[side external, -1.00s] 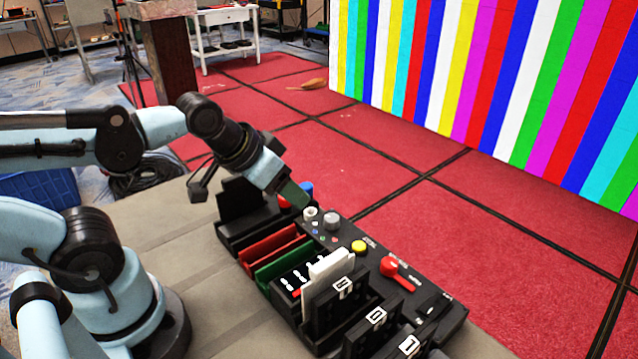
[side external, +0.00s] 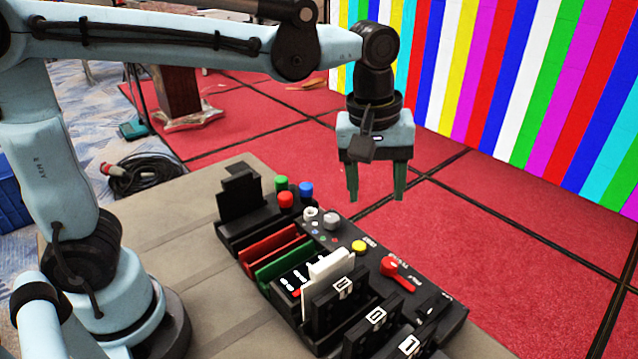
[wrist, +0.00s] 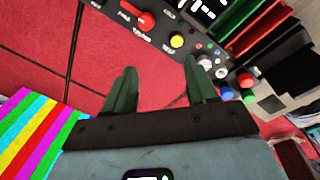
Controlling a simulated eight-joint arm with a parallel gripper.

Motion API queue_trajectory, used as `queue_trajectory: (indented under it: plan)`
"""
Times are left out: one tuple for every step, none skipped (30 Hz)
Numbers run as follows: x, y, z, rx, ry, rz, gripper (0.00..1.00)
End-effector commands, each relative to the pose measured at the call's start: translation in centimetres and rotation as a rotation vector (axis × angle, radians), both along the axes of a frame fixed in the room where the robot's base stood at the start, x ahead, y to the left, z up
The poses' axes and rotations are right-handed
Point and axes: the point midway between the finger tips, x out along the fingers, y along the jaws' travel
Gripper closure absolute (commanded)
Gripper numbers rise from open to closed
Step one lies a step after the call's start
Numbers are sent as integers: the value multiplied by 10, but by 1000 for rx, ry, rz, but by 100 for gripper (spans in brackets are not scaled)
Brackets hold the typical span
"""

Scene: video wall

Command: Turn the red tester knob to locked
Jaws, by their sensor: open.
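The red tester knob (side external: 396,272) is a red lever-shaped knob on the black tester panel (side external: 345,238), near the panel's right side. Its pointer reaches toward the lower right in the side view. The knob also shows at the top of the wrist view (wrist: 139,20); the lettering beside it is too small to read surely. My gripper (side external: 377,198) is open and empty, its green fingers pointing down. It hangs in the air above the panel's far side, apart from the knob. In the wrist view its two fingers (wrist: 158,80) are spread with nothing between them.
A yellow button (side external: 359,246) and a grey knob (side external: 331,221) sit left of the red knob. Red (side external: 285,200), blue (side external: 306,189) and green (side external: 281,183) buttons stand at the far left end. Black numbered holders (side external: 376,317) and a white card (side external: 328,265) rise in front.

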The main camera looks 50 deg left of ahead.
Motion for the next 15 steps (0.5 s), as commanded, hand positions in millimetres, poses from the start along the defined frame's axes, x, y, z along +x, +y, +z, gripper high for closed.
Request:
queue_trajectory:
  plan:
    - [5,-12,-1,3,31,39,43]
    - [6,-17,-1,7,48,67,43]
    - [8,-24,-2,11,67,99,43]
    - [8,-28,-3,15,80,121,43]
    - [9,-31,-3,18,90,141,43]
    - [10,-35,-4,22,102,163,43]
    - [10,-37,-5,25,110,176,43]
    - [11,-39,-5,26,114,185,43]
    - [11,-41,-6,29,120,197,43]
    - [11,-41,-7,30,121,201,43]
    - [11,-41,-8,30,123,204,43]
    - [11,-42,-10,30,124,207,43]
    - [11,-42,-12,31,125,207,43]
    - [11,-42,-15,30,124,207,43]
    - [11,-42,-19,30,124,207,43]
